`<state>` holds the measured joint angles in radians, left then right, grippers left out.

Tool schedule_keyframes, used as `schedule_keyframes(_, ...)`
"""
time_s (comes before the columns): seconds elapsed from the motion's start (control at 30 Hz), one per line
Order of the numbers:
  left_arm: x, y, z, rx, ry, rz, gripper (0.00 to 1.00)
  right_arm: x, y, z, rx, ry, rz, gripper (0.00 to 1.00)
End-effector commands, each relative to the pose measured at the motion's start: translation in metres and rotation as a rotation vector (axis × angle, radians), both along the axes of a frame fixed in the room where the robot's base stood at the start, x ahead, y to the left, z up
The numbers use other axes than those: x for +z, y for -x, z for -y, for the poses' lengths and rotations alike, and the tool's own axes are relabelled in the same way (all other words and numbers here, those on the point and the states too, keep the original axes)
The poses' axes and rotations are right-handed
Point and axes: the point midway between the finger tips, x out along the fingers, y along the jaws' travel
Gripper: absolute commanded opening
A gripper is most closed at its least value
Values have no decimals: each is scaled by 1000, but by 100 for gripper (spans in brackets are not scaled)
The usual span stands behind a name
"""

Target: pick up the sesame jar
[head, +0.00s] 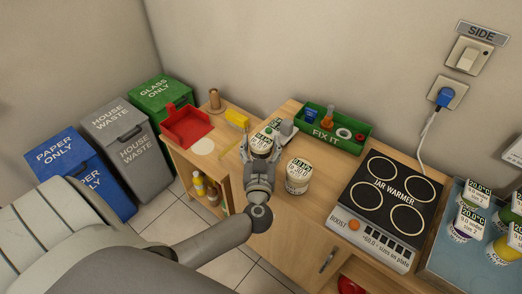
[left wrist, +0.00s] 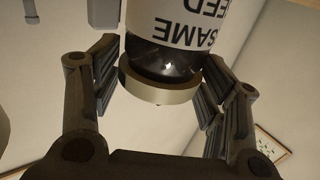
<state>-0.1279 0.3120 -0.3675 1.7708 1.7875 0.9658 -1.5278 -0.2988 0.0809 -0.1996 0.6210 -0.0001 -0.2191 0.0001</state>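The sesame jar (head: 261,143) is at the left part of the wooden counter in the head view, with my left gripper (head: 261,158) at its near side. In the left wrist view the sesame jar (left wrist: 163,82) shows upside down, with a pale lid, dark glass and a white label partly reading "SAME" and "EED". My left gripper's fingers (left wrist: 160,80) stand close along both sides of it. Whether they press on it cannot be told. The jar's base is hidden, so I cannot tell whether it rests on the counter. My right gripper is not in view.
Another white-labelled jar (head: 298,176) stands close at the right. A green FIX IT box (head: 349,143) is behind, and a jar warmer (head: 385,205) is further right. A blue-grey tray (head: 437,262) holds several jars. A red tray (head: 186,126) is at the left.

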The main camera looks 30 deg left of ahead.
Motion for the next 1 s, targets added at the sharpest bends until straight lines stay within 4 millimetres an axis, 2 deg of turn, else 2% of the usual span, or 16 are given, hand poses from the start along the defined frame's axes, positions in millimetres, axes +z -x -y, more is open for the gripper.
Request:
schedule_keyframes(0.03, 0, 0, 0, 0, 0, 0, 56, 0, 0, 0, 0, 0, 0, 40)
schedule_keyframes(0.2, 0, 0, 0, 0, 0, 0, 34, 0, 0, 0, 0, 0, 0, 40)
schedule_keyframes(0.3, 2, 0, 0, 0, -1, 3, 25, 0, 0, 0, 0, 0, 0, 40)
schedule_keyframes(0.67, 9, 0, 0, 1, 0, 4, 25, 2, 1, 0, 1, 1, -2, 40)
schedule_keyframes(0.87, 37, 0, 0, 1, 2, 8, 25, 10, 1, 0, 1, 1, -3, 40)
schedule_keyframes(1.0, 60, 16, 16, -1, 6, 6, 25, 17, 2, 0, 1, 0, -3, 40)
